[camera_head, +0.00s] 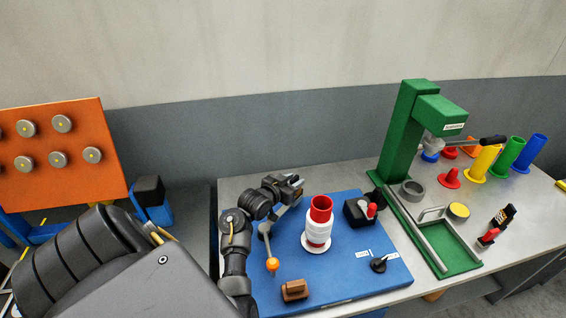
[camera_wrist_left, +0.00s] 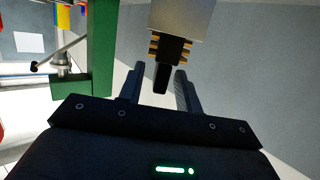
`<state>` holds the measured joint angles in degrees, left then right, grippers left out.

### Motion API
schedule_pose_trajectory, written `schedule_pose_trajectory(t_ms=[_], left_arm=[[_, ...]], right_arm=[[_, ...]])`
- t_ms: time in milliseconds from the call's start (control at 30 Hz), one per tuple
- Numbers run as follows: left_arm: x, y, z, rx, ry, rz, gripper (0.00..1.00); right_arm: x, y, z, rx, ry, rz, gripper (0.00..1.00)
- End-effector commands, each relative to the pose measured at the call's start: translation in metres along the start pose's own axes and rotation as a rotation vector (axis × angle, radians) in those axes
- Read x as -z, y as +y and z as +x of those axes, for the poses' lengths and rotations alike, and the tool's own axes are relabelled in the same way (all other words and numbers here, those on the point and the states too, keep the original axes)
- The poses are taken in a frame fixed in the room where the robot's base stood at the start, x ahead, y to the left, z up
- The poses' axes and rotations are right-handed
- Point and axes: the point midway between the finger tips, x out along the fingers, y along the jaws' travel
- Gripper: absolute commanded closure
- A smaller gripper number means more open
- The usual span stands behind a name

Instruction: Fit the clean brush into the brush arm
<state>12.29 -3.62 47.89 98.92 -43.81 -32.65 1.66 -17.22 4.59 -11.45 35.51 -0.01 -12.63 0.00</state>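My left gripper (camera_head: 297,182) is in the head view above the back left edge of the blue mat. In the left wrist view its two fingers (camera_wrist_left: 161,92) stand apart. A black stem (camera_wrist_left: 162,78) with orange-brown bands under a grey block (camera_wrist_left: 182,18) shows in line with the gap; I cannot tell what it is. No brush is plainly recognisable. On the mat are a brown block (camera_head: 294,290), a small black piece (camera_head: 378,265) near two white labels, and a black holder (camera_head: 357,212) with a red part. I cannot tell which is the brush or its arm.
A red-and-white bobbin (camera_head: 318,230) stands on the blue mat (camera_head: 340,275). An orange-ball rod (camera_head: 272,264) is near my left forearm. A green press (camera_head: 400,125) with a black-ended lever is at right, with coloured tubes (camera_head: 510,153) behind. An orange peg panel (camera_head: 75,150) stands left.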

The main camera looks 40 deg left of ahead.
Motion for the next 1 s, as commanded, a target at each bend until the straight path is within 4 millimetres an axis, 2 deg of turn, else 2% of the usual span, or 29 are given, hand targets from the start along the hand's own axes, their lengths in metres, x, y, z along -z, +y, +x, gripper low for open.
schedule_pose_trajectory(t_ms=[300, 500, 667, 1000], left_arm=[[-0.002, 0.0, -0.067, 0.001, -0.001, 0.005, 0.66], [-0.001, 0.0, -0.094, 0.001, -0.001, 0.003, 0.66], [0.0, 0.001, -0.101, -0.001, 0.0, 0.001, 0.66], [0.0, 0.0, -0.101, -0.001, 0.0, 0.0, 0.66]], right_arm=[[-0.001, 0.0, 0.01, 0.0, 0.0, 0.0, 0.64], [-0.001, 0.0, 0.012, 0.0, 0.001, 0.0, 0.64], [-0.001, 0.0, 0.012, 0.0, 0.001, 0.0, 0.64], [-0.001, 0.0, 0.012, 0.0, 0.001, 0.0, 0.64]])
